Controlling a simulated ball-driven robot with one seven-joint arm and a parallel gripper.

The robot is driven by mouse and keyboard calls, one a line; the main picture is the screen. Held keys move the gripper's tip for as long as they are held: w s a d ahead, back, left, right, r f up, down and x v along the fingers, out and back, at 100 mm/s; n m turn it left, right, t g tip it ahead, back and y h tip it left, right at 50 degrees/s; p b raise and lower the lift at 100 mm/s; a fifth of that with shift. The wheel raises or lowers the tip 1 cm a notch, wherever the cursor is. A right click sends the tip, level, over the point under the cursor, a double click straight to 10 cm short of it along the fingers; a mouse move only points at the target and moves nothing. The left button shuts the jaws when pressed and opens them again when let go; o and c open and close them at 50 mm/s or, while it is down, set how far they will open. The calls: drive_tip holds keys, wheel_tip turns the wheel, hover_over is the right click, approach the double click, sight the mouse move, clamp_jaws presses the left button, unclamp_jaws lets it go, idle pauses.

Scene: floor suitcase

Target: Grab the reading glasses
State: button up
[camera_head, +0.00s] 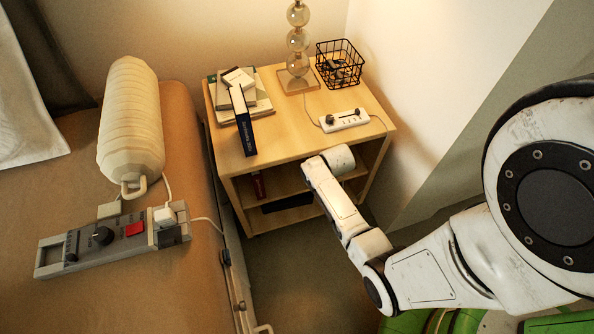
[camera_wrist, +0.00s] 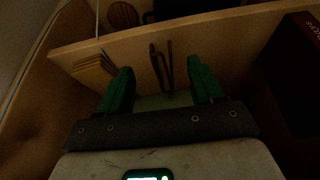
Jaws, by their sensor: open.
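In the dim wrist view, my gripper (camera_wrist: 160,72) is open, its two green fingers spread apart. A thin brown object with two narrow upright bars (camera_wrist: 161,66) shows in the gap between the fingers, beyond or near the tips. It may be the folded reading glasses, but the picture is too dark to be sure. I see no clear contact with either finger. In the head view, no glasses can be made out. My gripper is hidden there behind my forearm, which reaches to the front of the wooden bedside table (camera_head: 378,105).
A light wooden board (camera_wrist: 225,28) crosses the wrist view. A yellowish ribbed object (camera_wrist: 95,68) is left of the fingers, a dark red book (camera_wrist: 300,70) right. The tabletop holds a dark blue book (camera_head: 242,120), wire basket (camera_head: 340,62), power strip (camera_head: 344,120) and lamp (camera_head: 298,42).

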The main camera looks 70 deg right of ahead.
drive_tip(key=b+x, duration=0.3)
drive_tip(key=x, duration=0.4)
drive_tip(key=shift+w+d+f, duration=0.1)
drive_tip(key=shift+d+f, duration=0.05)
drive_tip(key=c, duration=1)
drive_tip(key=shift+c, duration=0.2)
